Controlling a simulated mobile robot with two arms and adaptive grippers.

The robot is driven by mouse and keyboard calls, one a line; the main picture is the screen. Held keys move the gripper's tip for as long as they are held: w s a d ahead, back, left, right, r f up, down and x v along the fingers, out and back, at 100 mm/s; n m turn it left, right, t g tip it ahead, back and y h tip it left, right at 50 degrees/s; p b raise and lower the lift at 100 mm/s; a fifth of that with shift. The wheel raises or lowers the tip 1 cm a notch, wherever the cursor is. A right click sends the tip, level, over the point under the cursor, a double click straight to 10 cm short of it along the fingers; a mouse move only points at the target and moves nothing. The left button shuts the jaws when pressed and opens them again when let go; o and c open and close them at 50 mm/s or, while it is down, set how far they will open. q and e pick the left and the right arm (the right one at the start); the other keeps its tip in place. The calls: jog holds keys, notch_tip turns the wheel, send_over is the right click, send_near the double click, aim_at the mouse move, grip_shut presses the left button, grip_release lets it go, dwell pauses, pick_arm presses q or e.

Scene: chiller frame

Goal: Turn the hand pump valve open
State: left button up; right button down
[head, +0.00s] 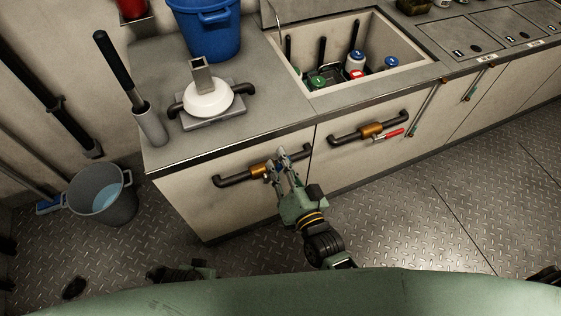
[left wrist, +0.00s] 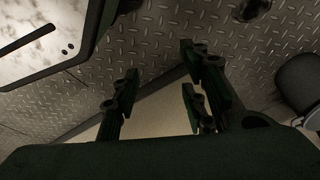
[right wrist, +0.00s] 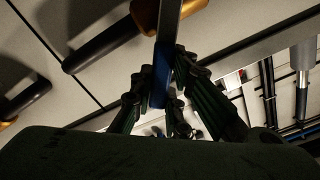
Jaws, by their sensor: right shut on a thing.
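A dark pipe with a brass valve body (head: 259,170) runs along the left cabinet front, below the counter-mounted pump with its white dome (head: 208,99). My right gripper (head: 281,158) is at the pipe just right of the brass body. In the right wrist view its fingers (right wrist: 165,88) are shut on a flat metal valve handle with a blue part (right wrist: 159,88). The fingers hide much of the handle in the head view, so its exact angle is unclear. My left gripper (left wrist: 155,100) is open and empty, above the floor.
A second brass valve (head: 372,130) with a red handle (head: 391,134) is on the cabinet to the right. A sink basin (head: 408,76) holds several bottles. A grey bucket (head: 101,200) stands on the floor at left. The metal floor at right is clear.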

dwell(0.3)
